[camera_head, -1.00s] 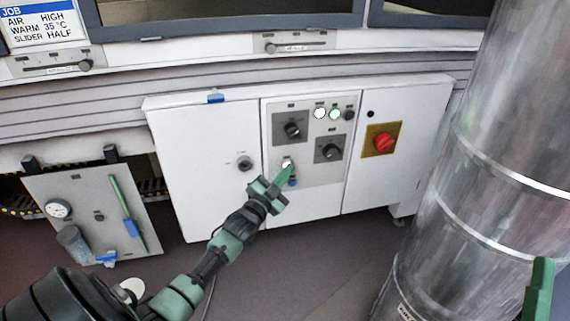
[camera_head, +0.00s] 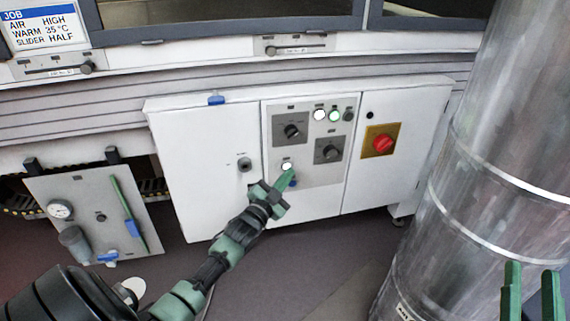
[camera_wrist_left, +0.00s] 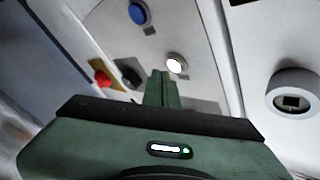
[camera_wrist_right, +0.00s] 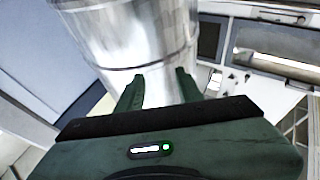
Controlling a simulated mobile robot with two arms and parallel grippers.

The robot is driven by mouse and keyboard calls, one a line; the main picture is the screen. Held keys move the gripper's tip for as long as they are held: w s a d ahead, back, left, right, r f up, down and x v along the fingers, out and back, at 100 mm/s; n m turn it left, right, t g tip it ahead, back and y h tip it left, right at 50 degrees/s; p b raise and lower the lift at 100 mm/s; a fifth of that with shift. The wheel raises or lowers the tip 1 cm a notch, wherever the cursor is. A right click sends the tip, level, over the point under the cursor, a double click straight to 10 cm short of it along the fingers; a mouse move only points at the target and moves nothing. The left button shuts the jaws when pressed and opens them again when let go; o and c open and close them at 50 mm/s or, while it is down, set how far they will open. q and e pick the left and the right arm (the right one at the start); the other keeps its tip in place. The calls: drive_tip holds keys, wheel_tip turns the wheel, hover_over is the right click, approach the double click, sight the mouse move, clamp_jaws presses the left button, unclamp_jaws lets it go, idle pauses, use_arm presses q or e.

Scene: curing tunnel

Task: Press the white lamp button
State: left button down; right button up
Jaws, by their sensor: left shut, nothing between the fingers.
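The white lamp button (camera_head: 287,166) is a small round lit button low on the grey panel of the white cabinet. It also shows bright in the left wrist view (camera_wrist_left: 177,63). A blue button (camera_head: 293,183) sits just below it, partly behind my fingers. My left gripper (camera_head: 286,177) is shut and empty, its tips just below the white button in the head view. In the left wrist view the tips (camera_wrist_left: 163,74) are beside the button; I cannot tell any gap in depth. My right gripper (camera_head: 532,268) is open and empty near the metal duct (camera_wrist_right: 130,35).
Two dark rotary knobs (camera_head: 292,130) (camera_head: 329,152) and two lit lamps (camera_head: 319,115) (camera_head: 334,115) are higher on the panel. A red knob (camera_head: 383,144) on a yellow plate is to the right. A gauge plate (camera_head: 85,205) stands at the left.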

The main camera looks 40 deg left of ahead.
drive_tip(key=shift+w+f, duration=0.1)
drive_tip(key=shift+f, duration=0.2)
